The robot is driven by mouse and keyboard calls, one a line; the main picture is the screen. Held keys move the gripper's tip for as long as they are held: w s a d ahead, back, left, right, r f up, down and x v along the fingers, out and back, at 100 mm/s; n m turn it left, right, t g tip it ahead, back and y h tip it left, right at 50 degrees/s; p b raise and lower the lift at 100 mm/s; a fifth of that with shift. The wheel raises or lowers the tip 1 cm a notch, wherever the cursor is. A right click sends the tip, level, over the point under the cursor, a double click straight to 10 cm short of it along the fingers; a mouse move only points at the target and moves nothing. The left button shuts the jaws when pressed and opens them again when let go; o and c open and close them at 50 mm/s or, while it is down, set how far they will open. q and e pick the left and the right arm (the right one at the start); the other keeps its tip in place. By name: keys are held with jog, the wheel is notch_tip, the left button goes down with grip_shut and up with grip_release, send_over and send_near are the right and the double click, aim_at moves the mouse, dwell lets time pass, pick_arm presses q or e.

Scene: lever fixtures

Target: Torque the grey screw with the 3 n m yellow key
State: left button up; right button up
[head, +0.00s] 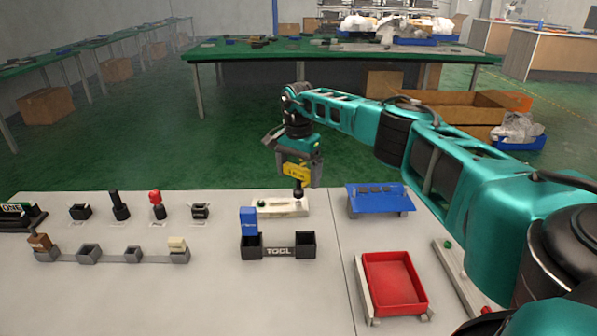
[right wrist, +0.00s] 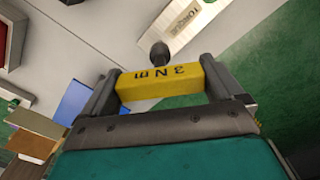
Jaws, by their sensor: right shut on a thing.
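My right gripper (head: 298,173) is shut on the yellow key, held upright over the far part of the table. The yellow key (right wrist: 165,82) reads "3 N m" in the right wrist view, and its dark tip (right wrist: 159,54) points away from the gripper. In the head view the tip hangs over or near the right end of the pale torque fixture (head: 275,207). I cannot tell whether they touch. The fixture's lettered end (right wrist: 188,22) shows in the right wrist view. I cannot make out the grey screw. My left gripper is not in view.
A tool holder (head: 279,251) with a blue key (head: 248,221) stands in front of the fixture. A blue stand (head: 378,201) is to the right, with a red tray (head: 394,281) nearer. Grey cups (head: 88,254) and several upright parts fill the left side.

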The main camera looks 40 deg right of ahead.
jog(key=shift+f, duration=0.15)
jog(key=shift+f+b, duration=0.8)
jog(key=shift+f, duration=0.25)
jog(key=m, duration=0.6)
jog(key=shift+r, duration=0.1)
jog(key=m, duration=0.5)
jog(key=shift+m, duration=0.4)
jog(key=m, duration=0.5)
jog(key=shift+m, duration=0.3)
jog(key=m, duration=0.5)
jog(key=shift+m, duration=0.3)
jog(key=shift+r, duration=0.1)
